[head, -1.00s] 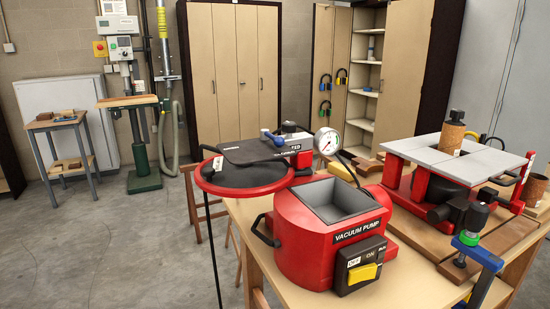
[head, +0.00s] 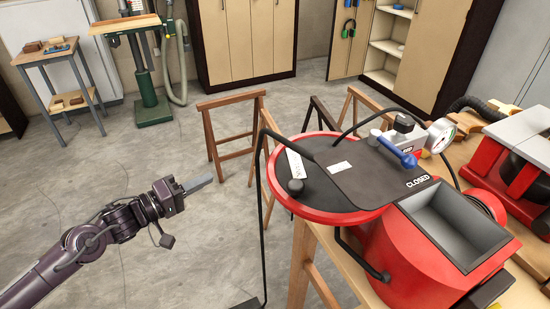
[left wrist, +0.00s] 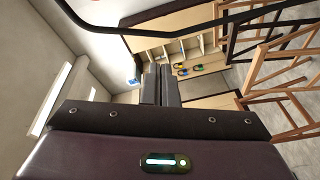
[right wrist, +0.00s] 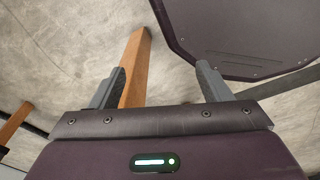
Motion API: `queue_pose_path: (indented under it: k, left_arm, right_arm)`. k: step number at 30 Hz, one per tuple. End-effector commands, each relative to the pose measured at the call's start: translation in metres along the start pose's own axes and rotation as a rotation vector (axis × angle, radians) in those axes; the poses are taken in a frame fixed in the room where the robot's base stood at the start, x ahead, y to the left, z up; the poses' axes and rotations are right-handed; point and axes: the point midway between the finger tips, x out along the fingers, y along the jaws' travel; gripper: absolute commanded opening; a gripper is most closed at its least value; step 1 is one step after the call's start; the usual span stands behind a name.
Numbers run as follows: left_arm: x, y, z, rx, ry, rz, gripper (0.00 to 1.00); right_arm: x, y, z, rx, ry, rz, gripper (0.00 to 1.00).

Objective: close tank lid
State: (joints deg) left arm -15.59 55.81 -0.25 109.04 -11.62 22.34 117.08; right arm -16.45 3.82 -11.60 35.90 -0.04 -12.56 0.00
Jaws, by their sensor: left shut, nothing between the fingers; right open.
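The vacuum pump tank (head: 385,262) is red, at the lower right of the head view. Its rectangular grey basin (head: 452,226) is uncovered. A flat dark plate marked CLOSED (head: 375,183) lies beside the basin, over a round red-rimmed disc (head: 340,216); which part is the lid is hard to tell. My right gripper (right wrist: 160,82) is open and empty in the right wrist view, outside the head view.
A gauge (head: 440,135) and a blue-handled valve (head: 400,154) stand behind the plate. Wooden sawhorses (head: 232,125) stand behind on the floor. A wooden beam (right wrist: 134,66) shows behind my right fingers.

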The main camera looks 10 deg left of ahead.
Motion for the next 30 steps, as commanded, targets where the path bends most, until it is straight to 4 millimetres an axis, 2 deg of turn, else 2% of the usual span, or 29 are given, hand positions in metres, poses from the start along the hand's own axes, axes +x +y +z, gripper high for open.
queue_pose_path:
  k: [1,3,6,7,10,14,24,30]
  left_arm:
    - [0.007,0.048,0.013,-0.047,-0.087,0.055,0.0]
    - [0.011,0.091,0.033,-0.121,-0.186,0.106,0.0]
    - [0.011,0.129,0.054,-0.193,-0.289,0.139,0.0]
    - [0.011,0.136,0.059,-0.208,-0.309,0.143,0.0]
    - [0.012,0.147,0.068,-0.237,-0.346,0.151,0.0]
    - [0.018,0.15,0.07,-0.242,-0.348,0.154,0.0]
    - [0.052,0.159,0.08,-0.24,-0.343,0.157,0.0]
    - [0.077,0.164,0.088,-0.24,-0.344,0.156,0.0]
  right_arm:
    - [-0.01,0.004,0.001,-0.002,-0.002,0.005,0.71]
    - [-0.015,0.007,0.003,-0.003,-0.006,0.009,0.71]
    - [-0.019,0.011,0.009,-0.003,-0.015,0.013,0.71]
    - [-0.019,0.011,0.012,-0.003,-0.019,0.014,0.71]
    - [-0.02,0.013,0.022,-0.003,-0.032,0.016,0.71]
    - [-0.021,0.015,0.027,-0.004,-0.04,0.018,0.71]
    - [-0.028,0.009,0.011,-0.001,-0.019,0.011,0.71]
    - [-0.036,0.003,0.008,0.0,-0.017,0.004,0.71]
